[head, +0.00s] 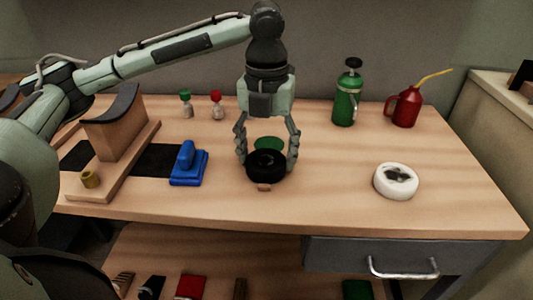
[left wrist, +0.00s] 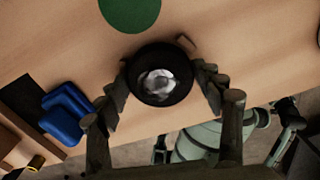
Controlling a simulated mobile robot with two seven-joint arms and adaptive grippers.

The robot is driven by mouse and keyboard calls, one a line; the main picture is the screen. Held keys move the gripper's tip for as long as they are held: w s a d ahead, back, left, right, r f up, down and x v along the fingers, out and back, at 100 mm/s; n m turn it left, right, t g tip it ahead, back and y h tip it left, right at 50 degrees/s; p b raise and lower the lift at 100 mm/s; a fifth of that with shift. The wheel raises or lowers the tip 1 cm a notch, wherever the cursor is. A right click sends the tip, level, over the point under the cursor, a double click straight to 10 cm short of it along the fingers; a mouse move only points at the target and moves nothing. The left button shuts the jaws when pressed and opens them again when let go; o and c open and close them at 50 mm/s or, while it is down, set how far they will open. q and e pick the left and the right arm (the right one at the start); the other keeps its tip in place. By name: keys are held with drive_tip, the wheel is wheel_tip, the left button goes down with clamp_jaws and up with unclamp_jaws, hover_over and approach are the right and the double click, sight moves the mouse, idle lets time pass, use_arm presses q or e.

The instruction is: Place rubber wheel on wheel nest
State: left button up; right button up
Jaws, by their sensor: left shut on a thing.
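The black rubber wheel (head: 266,168) is held between the fingers of my left gripper (head: 266,158), near the middle of the workbench. In the left wrist view the wheel (left wrist: 160,75) sits between the two fingers (left wrist: 162,84), with a bright, shiny centre. I cannot tell whether its underside touches the bench. A green disc (head: 268,143) lies flat just behind the wheel, and a small wooden block (head: 264,187) shows at its front edge. No wheel nest can be made out for sure; the wheel may hide part of it.
A blue tool (head: 188,165) and a wooden stand (head: 115,145) are to the left. A white ring (head: 396,181) lies to the right. A green sprayer (head: 347,95), a red oil can (head: 405,107) and two small bottles (head: 217,106) stand at the back. The bench between wheel and ring is clear.

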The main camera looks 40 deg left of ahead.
sight(267, 158)
drive_tip(key=shift+d, duration=0.1)
use_arm(q)
drive_tip(key=o, duration=1)
drive_tip(key=shift+f, duration=0.1)
drive_tip(key=o, duration=0.4)
drive_tip(key=shift+c, duration=0.2)
use_arm(e)
drive_tip(key=shift+s+f, duration=0.15)
drive_tip(key=shift+f, duration=0.15)
use_arm(q)
wheel_tip(267, 158, up, 3)
drive_tip(key=shift+d+f, duration=0.1)
drive_tip(key=shift+f, duration=0.1)
wheel_tip(267, 158, up, 6)
drive_tip(key=shift+w+r+p, duration=0.1)
drive_tip(key=shift+p, duration=0.75)
drive_tip(key=shift+r+p, duration=0.6)
drive_tip(key=shift+r, duration=1.15)
use_arm(e)
drive_tip(key=s+d+f, duration=0.1)
drive_tip(key=s+f, duration=0.2)
drive_tip(key=f, duration=0.4)
drive_tip(key=shift+s+f+g, duration=0.25)
drive_tip(key=shift+f+g, duration=0.15)
